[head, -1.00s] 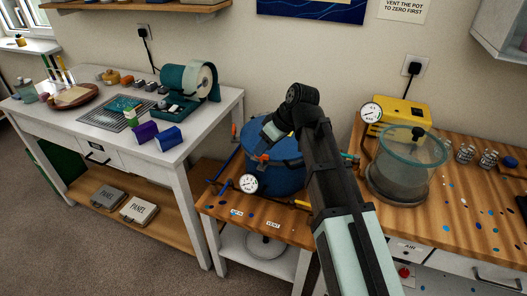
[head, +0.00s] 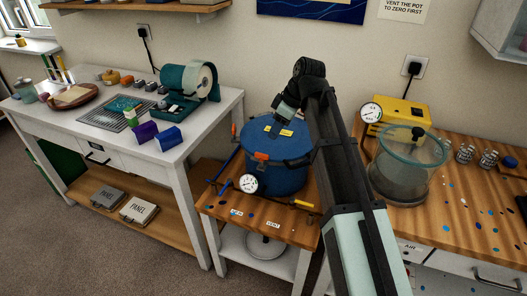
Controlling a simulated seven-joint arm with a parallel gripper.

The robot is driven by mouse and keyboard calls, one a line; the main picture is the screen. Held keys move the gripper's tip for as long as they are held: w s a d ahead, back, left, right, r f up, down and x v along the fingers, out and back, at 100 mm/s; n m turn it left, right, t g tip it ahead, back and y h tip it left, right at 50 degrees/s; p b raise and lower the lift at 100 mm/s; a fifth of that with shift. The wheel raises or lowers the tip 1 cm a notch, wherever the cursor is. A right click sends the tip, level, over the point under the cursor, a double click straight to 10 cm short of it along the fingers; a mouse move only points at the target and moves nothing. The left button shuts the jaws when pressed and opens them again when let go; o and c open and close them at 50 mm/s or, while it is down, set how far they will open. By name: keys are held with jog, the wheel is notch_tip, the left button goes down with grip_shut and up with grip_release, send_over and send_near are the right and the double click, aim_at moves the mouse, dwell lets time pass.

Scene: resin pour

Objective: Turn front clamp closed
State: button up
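The blue pressure pot (head: 275,182) stands on the low wooden-topped stand with its lid on. The front clamp (head: 262,157) is an orange piece at the near rim of the pot, above the gauge; I cannot tell how far it is turned. Another orange clamp (head: 235,130) shows at the pot's left rim. My gripper (head: 279,118) is above the lid, behind and to the right of the front clamp, and looks apart from it. Its fingers are small and partly hidden, so I cannot tell whether they are open. My arm covers the pot's right side.
A white gauge (head: 249,184) sits in front of the pot, near a blue handle (head: 222,188) and a yellow handle (head: 305,204). A clear vacuum chamber (head: 405,170) and a yellow pump (head: 403,111) stand on the right bench. The white table (head: 60,125) is at left.

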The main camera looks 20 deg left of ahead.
aim_at(262, 154)
jog(key=x, duration=1.1)
jog(key=shift+a+f, duration=0.2)
jog(key=shift+f, duration=0.1)
jog(key=shift+c, duration=0.4)
grip_shut()
